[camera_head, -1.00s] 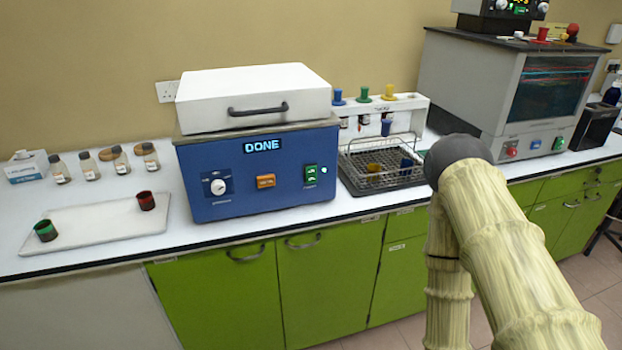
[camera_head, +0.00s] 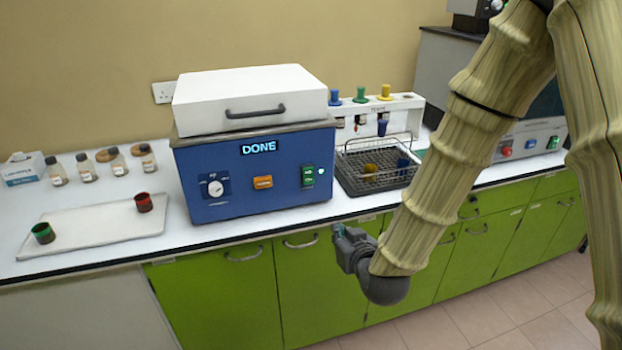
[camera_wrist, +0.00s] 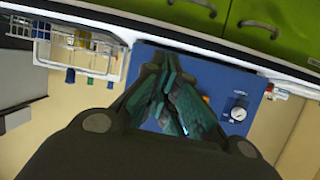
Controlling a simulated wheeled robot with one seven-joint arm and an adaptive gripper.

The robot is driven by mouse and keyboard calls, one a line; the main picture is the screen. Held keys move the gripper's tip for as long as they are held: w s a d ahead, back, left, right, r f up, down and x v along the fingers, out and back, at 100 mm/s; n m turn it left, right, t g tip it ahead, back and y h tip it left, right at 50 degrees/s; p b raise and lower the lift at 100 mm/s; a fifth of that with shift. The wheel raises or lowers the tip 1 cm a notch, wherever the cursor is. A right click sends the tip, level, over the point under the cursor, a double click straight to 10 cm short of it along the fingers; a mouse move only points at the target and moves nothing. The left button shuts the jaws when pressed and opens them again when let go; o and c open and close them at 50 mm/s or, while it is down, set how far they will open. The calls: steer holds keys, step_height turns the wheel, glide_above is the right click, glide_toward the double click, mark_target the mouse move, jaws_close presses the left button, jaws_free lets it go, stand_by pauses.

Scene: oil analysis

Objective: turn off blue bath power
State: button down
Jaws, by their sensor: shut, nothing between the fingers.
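The blue bath (camera_head: 240,195) stands on the white counter with its white lid closed. Its display (camera_head: 260,147) reads DONE. On its front are a white dial (camera_head: 216,188), an orange switch (camera_head: 263,182) and a green switch (camera_head: 308,176), with a small lit spot beside the green one. My gripper (camera_head: 341,234) is shut and empty, in front of the counter edge, below and right of the green switch and apart from the bath. In the wrist view, upside down, the fingers (camera_wrist: 168,80) cover the middle of the blue front (camera_wrist: 222,85); the dial (camera_wrist: 238,112) shows, the green switch is hidden.
Right of the bath are a wire basket (camera_head: 350,175) and a white rack (camera_head: 408,103) with coloured plugs. A white tray (camera_head: 95,232) with two small cups lies at left, near several bottles. A grey machine (camera_head: 520,140) stands at right, partly behind my arm.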

mark_target(309, 176)
step_height(309, 176, up, 9)
steer(key=w+a+t, duration=0.2)
steer(key=shift+a+n+y, duration=0.2)
steer(key=shift+n+y, duration=0.1)
steer(key=shift+y, duration=0.1)
steer(key=shift+w+f, duration=0.1)
steer(key=p+x, duration=0.3)
steer(key=x, duration=1)
steer(key=shift+w+a+f+p, duration=0.1)
steer(key=shift+w+a+p, duration=0.05)
steer(key=shift+w+p, duration=0.2)
